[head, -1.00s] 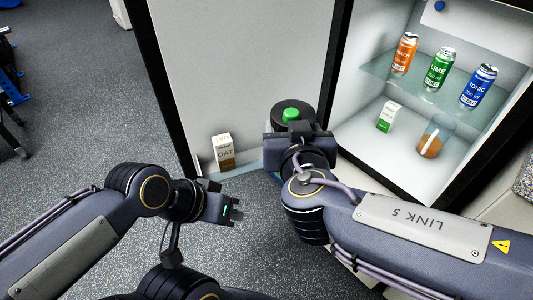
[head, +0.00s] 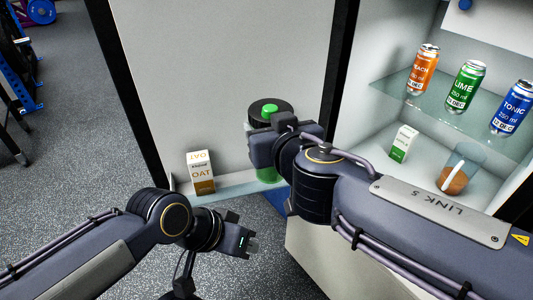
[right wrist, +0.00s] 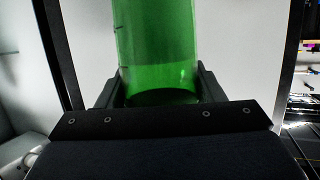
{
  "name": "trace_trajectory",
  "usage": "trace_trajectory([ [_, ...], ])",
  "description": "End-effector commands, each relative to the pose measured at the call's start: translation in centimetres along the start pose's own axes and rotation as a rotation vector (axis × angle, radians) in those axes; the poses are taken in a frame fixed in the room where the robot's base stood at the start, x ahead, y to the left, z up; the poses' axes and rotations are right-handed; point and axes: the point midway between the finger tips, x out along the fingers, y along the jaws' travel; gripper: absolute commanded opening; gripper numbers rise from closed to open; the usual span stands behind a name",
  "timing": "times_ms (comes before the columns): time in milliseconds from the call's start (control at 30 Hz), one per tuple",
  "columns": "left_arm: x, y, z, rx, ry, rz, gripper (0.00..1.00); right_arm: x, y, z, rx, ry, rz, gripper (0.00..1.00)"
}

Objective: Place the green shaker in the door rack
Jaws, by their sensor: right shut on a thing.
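The green shaker (head: 267,174) has a black lid and a translucent green body. It is upright at the right end of the door rack (head: 232,187), partly hidden by my right gripper (head: 262,150). My right gripper is shut around the body, which also shows between its fingers in the right wrist view (right wrist: 158,45). I cannot tell whether the shaker's base touches the rack floor. My left gripper (head: 252,246) is open and empty, below and in front of the rack.
An oat carton (head: 200,172) stands at the rack's left end, with a gap before the shaker. In the fridge at right, peach (head: 422,70), lime (head: 467,86) and tonic (head: 511,108) cans stand on a glass shelf (head: 430,100). A small carton (head: 403,144) and a glass (head: 460,168) are below.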

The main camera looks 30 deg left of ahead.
Motion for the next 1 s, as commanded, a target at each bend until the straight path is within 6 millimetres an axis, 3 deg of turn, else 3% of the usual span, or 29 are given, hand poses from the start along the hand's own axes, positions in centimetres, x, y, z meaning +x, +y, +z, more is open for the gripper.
trace_trajectory([
  [167,0.2,-0.1,0.1,0.0,0.0,0.0,0.0,4.8,1.6,0.7,0.0,-0.001,0.003,0.03],
  [200,0.7,-0.3,0.3,0.0,0.0,0.0,0.0,5.7,1.7,1.6,-0.001,-0.003,0.002,0.03],
  [400,1.8,-0.8,0.9,0.0,0.0,0.0,0.0,8.9,2.6,3.7,0.001,0.001,0.002,0.03],
  [567,2.0,-0.9,1.0,0.0,0.0,0.0,0.0,9.9,2.9,4.2,0.0,0.002,0.003,0.03],
  [700,2.8,-1.3,1.4,0.0,0.0,0.0,0.0,11.3,3.2,5.8,-0.001,-0.001,0.002,0.03],
  [833,3.9,-1.8,1.9,0.0,0.0,0.0,0.0,11.7,3.1,7.5,0.0,0.001,0.002,0.03],
  [1000,3.9,-1.8,2.0,0.0,0.0,0.0,0.0,11.8,3.1,7.8,0.001,0.003,0.002,0.03],
])
